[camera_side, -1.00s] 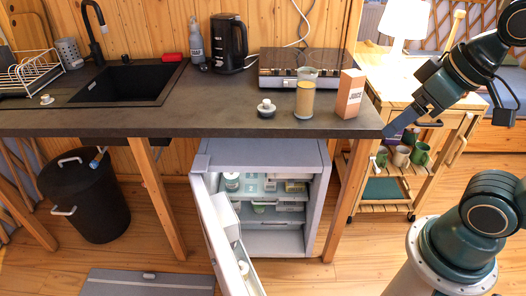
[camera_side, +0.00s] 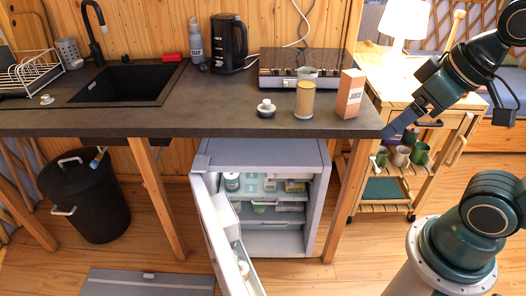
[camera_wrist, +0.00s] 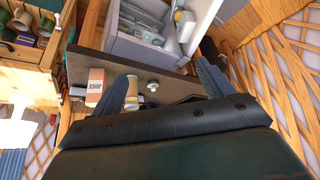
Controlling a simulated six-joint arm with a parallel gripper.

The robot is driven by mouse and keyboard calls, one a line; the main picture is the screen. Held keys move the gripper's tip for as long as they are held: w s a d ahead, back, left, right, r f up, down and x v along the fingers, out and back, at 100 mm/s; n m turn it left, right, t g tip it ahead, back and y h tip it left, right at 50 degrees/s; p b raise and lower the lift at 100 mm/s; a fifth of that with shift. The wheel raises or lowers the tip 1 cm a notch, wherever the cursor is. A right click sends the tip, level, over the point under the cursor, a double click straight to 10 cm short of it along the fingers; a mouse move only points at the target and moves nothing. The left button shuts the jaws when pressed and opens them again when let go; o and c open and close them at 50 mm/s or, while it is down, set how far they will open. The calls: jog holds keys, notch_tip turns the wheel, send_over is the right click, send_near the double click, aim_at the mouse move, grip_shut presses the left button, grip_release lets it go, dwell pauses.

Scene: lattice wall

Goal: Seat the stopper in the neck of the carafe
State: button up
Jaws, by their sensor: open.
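The carafe (camera_side: 304,101) stands upright near the front edge of the dark counter. It looks like a clear vessel with yellow contents and a wider top; it also shows in the wrist view (camera_wrist: 131,102). A white knob on a dark round base (camera_side: 266,109), which looks like the stopper, sits on the counter left of the carafe, apart from it. It shows in the wrist view too (camera_wrist: 153,86). My gripper (camera_side: 398,126) is open and empty beyond the counter's right end, well right of both. Its two fingers (camera_wrist: 164,72) spread apart in the wrist view.
A juice carton (camera_side: 350,94) stands right of the carafe. A hob (camera_side: 310,67) lies behind them, and a black kettle (camera_side: 229,43) stands further left. Another small white-knobbed piece (camera_side: 47,99) lies left of the sink (camera_side: 125,82). The fridge door (camera_side: 226,236) hangs open below.

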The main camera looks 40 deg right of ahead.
jog(key=w, duration=0.1)
jog(key=g, duration=0.1)
send_over(268, 101)
jog(key=s, duration=0.5)
notch_tip(268, 101, down, 8)
jog(key=shift+w, duration=0.2)
jog(key=shift+a, duration=0.1)
jog(key=shift+x, duration=4.3)
